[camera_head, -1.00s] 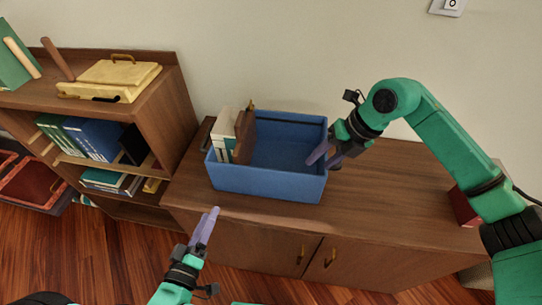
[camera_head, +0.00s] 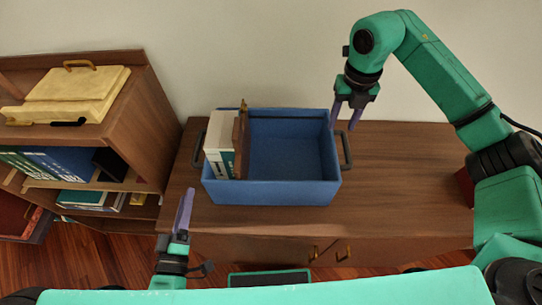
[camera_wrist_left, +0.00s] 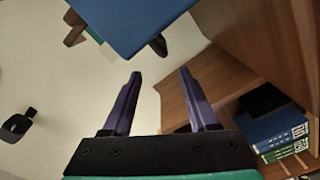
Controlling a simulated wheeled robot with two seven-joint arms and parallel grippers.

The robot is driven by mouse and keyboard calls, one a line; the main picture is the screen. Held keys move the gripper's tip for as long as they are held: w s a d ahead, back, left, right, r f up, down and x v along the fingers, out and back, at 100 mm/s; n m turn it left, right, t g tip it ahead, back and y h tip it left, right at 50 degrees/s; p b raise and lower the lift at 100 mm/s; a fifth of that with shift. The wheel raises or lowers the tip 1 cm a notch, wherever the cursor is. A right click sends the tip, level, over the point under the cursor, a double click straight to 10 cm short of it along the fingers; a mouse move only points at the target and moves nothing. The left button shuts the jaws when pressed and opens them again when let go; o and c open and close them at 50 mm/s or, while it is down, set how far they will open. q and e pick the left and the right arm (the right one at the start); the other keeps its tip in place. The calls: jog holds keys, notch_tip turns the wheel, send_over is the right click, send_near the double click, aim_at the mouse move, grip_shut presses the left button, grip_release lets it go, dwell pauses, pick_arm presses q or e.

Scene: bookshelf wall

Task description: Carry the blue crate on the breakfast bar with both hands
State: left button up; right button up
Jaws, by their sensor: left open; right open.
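The blue crate (camera_head: 270,192) stands on the brown wooden cabinet top (camera_head: 400,170), with a dark handle at each side, left (camera_head: 197,150) and right (camera_head: 345,151). White and green books (camera_head: 221,140) and a brown wooden item (camera_head: 241,140) stand at its left end. My right gripper (camera_head: 345,118) is open and empty at the crate's back right corner, behind the right handle. My left gripper (camera_head: 186,197) is open and empty at the crate's front left, apart from it. In the left wrist view its fingers (camera_wrist_left: 157,88) are spread, with the blue crate (camera_wrist_left: 135,20) above them.
A brown bookshelf (camera_head: 150,110) with books stands close on the left, and a yellow case (camera_head: 75,90) lies on top. The cabinet top right of the crate is mostly clear, with a dark red object (camera_head: 464,187) at its right end. The wall is behind.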

pick_arm(q)
send_near(195, 151)
pick_arm(e)
send_over(328, 152)
jog(key=w, duration=0.1)
jog(key=f, duration=0.5)
jog(key=shift+w+d+f, duration=0.15)
jog(key=shift+w+f, duration=0.05)
pick_arm(q)
jog(key=w, duration=0.7)
jog(key=w+f, duration=0.1)
jog(key=w, duration=0.2)
jog(key=shift+w+d, duration=0.15)
jog(key=shift+d, duration=0.25)
pick_arm(e)
notch_tip(328, 152, down, 10)
jog(key=shift+s+d+r, duration=0.1)
jog(key=shift+d+r, duration=0.05)
jog(key=shift+r, duration=0.1)
pick_arm(q)
jog(key=shift+r, duration=0.1)
pick_arm(e)
jog(key=shift+s+r, duration=0.1)
pick_arm(q)
jog(key=c, duration=0.8)
pick_arm(e)
grip_shut()
pick_arm(q)
grip_shut()
